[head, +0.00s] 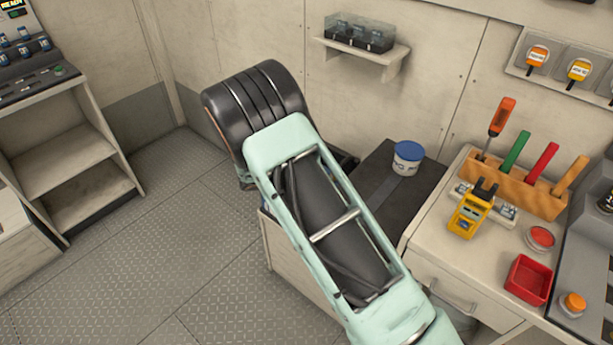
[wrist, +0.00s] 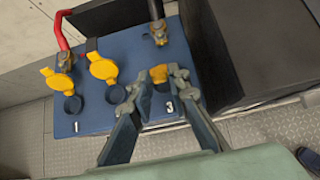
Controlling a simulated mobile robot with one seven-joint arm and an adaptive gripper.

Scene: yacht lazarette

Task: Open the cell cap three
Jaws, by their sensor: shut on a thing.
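In the wrist view, a blue battery (wrist: 90,122) lies below my gripper, with the numbers 1 and 3 visible on its top. Yellow cell cap three (wrist: 162,87) is at the fingertips of my gripper (wrist: 151,86), just above the number 3. My gripper is shut on this cap, and the fingers partly hide it and its seat. Yellow cell cap one (wrist: 58,80) and cell cap two (wrist: 103,68) are tipped back, with dark round openings in front of them. In the head view, my arm hides the battery and the gripper.
A red cable (wrist: 62,32) and a dark cable (wrist: 157,12) attach to the battery's far side. A dark box wall (wrist: 240,50) stands close on the right. In the head view, a blue-lidded tub (head: 408,157) and a workbench with tools (head: 425,243) are right of my arm.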

